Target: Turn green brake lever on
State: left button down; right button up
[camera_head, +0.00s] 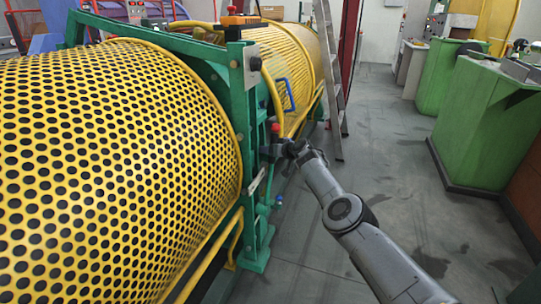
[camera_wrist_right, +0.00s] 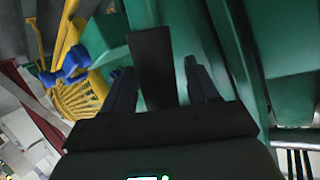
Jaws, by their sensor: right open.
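My right gripper (camera_head: 283,149) is at the green machine frame (camera_head: 252,85), just below a red knob (camera_head: 275,128). It also shows in the right wrist view (camera_wrist_right: 158,67), with its two fingers apart. A dark flat piece (camera_wrist_right: 151,60) stands between the fingers; I cannot tell whether it is part of the machine. Green parts (camera_wrist_right: 218,50) of the machine lie close beyond and to the right of the fingers. I cannot clearly make out which part is the green brake lever. My left gripper is not in view.
Yellow perforated guards (camera_head: 110,160) fill the left side. A blue ball (camera_head: 279,200) sits low on the frame. A ladder (camera_head: 327,75) stands behind my gripper. The grey floor is clear towards the green cabinets (camera_head: 480,120). A blue part (camera_wrist_right: 72,64) shows left of the fingers.

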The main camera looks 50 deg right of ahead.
jog(key=shift+c, duration=0.2)
grip_shut()
jog(key=a+p, duration=0.1)
jog(key=p, duration=0.2)
jog(key=a+r+p, duration=0.1)
jog(key=p, duration=0.3)
jog(key=a+n+p, duration=0.1)
jog(key=p, duration=0.2)
jog(key=shift+s+r+h, duration=0.15)
jog(key=shift+s+h, duration=0.15)
jog(key=shift+s, duration=0.05)
jog(key=shift+c, duration=0.5)
grip_release()
jog(key=shift+o, duration=0.7)
